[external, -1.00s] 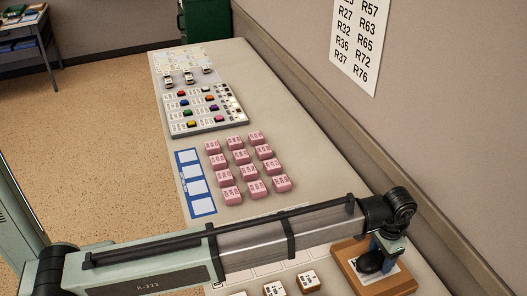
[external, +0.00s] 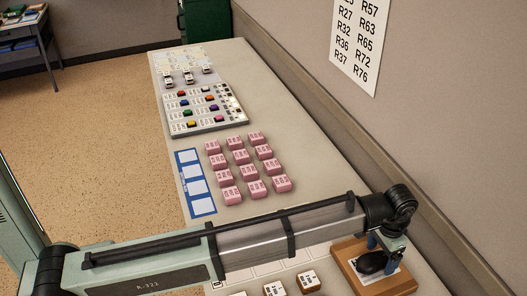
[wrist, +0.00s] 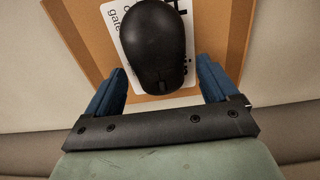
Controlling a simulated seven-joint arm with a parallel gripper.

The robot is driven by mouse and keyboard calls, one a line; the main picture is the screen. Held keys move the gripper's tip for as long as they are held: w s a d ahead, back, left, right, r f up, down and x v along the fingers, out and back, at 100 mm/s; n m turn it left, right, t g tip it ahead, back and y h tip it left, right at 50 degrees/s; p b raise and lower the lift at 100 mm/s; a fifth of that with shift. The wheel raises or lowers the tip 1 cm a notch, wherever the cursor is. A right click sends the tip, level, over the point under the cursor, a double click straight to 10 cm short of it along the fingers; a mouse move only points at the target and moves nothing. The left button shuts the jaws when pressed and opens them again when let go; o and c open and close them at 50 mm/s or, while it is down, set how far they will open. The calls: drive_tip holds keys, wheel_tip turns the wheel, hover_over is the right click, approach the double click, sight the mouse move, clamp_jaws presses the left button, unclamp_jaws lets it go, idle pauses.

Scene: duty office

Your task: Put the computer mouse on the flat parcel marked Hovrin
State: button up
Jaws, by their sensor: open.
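The black computer mouse (external: 371,263) rests on a flat brown parcel (external: 400,284) at the lower right of the external view. In the wrist view the mouse (wrist: 155,45) lies over a white label on the parcel (wrist: 229,30). The mouse covers much of the label, and I cannot read the name Hovrin on it. My gripper (wrist: 162,75) is open, with one blue finger on each side of the mouse's near end and gaps between them. In the external view my gripper (external: 386,249) is low over the parcel, at the mouse.
Several pink blocks (external: 246,170) stand in rows on the counter, beside a blue-framed strip (external: 196,184). A board with coloured pieces (external: 204,108) is farther back. Several brown-and-white blocks (external: 308,281) stand left of the parcel. The wall (external: 450,180) runs close along the right.

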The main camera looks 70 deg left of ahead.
sight(381, 256)
wheel_tip(381, 256, up, 11)
idle(0.4)
drive_tip(key=shift+r, duration=0.1)
